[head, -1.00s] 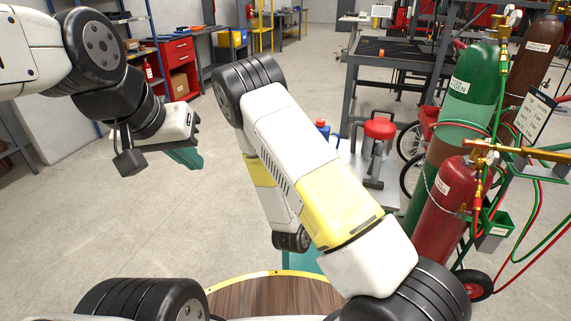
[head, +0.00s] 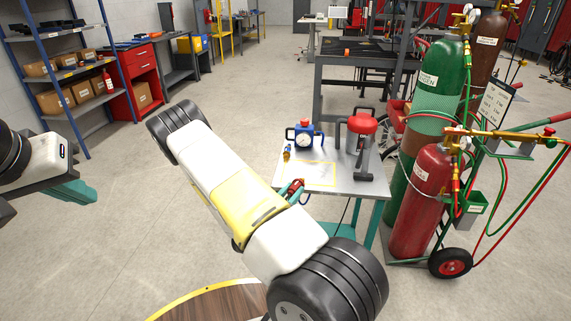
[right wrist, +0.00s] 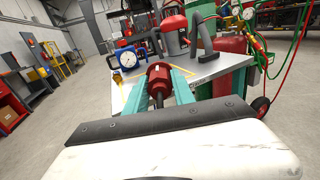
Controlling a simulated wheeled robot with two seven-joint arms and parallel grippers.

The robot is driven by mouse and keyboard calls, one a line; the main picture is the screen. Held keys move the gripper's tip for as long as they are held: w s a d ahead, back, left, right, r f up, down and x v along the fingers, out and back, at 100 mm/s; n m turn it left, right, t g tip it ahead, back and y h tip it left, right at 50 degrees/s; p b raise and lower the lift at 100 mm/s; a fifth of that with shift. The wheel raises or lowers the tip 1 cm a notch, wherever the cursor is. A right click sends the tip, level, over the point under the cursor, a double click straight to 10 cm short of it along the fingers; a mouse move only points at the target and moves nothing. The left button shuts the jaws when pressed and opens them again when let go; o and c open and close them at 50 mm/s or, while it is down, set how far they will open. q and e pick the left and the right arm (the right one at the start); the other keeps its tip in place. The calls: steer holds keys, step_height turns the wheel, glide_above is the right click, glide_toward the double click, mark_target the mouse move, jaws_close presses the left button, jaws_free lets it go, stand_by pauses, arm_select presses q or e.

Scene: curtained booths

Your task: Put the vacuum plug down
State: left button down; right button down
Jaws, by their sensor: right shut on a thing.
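The vacuum plug (right wrist: 157,77) is red with a dark lower part. My right gripper (right wrist: 159,84) is shut on it, with a teal finger on each side. In the head view the red plug (head: 293,186) shows at the left front edge of a grey table (head: 345,183), beside a yellow-outlined area (head: 313,173) on its top. I cannot tell how high the plug is above the table. My left gripper (head: 75,192) is at the left, away from the table. Its teal fingers show, but their gap is not clear.
Gas cylinders (head: 420,205) on a cart stand close on the right. The floor at left is open.

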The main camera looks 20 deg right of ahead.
glide_above(289, 180)
steer(key=shift+s+f, duration=0.15)
steer(key=shift+f, duration=0.65)
steer(key=shift+w+d+f, duration=0.1)
steer(key=shift+w+f, duration=0.1)
steer(key=shift+w, duration=0.05)
steer(key=shift+f, duration=1.6)
steer(key=shift+f, duration=0.25)
steer(key=c, duration=1.1)
jaws_free()
steer(key=shift+o, duration=0.2)
